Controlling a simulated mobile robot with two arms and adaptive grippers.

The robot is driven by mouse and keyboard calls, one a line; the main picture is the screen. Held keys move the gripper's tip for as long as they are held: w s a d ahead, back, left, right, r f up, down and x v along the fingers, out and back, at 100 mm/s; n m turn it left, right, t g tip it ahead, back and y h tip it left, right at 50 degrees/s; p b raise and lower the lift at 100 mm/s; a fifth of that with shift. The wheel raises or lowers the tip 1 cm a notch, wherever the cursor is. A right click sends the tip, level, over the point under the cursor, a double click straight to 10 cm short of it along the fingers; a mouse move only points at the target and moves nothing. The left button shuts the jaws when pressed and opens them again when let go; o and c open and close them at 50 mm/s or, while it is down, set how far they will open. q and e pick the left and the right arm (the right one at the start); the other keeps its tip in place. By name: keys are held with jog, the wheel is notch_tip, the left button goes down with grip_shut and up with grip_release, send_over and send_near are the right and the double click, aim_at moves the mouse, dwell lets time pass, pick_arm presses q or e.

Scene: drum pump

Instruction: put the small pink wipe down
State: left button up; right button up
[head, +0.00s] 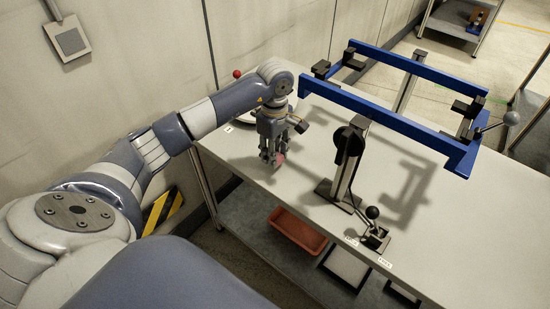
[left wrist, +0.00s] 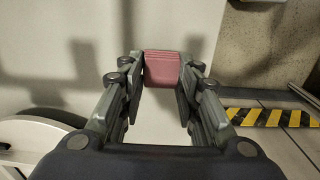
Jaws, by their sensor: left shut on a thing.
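The small pink wipe (left wrist: 161,69) is a folded pink block between the fingertips of my left gripper in the left wrist view. My left gripper (head: 271,156) is shut on it, over the left end of the grey table (head: 317,175). In the head view only a bit of the pink wipe (head: 280,159) shows beside the fingers. I cannot tell whether the wipe touches the tabletop. My right gripper is not in view.
A blue frame (head: 385,115) on a stand rises to the right of the gripper. A black-knobbed lever (head: 373,213) stands near the table's front edge. A round white thing (left wrist: 35,140) lies close by. An orange-red bin (head: 297,231) is on the lower shelf.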

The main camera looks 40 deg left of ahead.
pick_arm(q)
notch_tip(320, 180, down, 4)
jog(key=shift+w+r+p, duration=0.1)
jog(key=shift+r+p, duration=0.15)
jog(key=shift+p, duration=0.45)
jog(key=shift+f, duration=0.1)
jog(key=o, duration=0.6)
jog(key=shift+f, duration=0.1)
jog(key=o, duration=0.4)
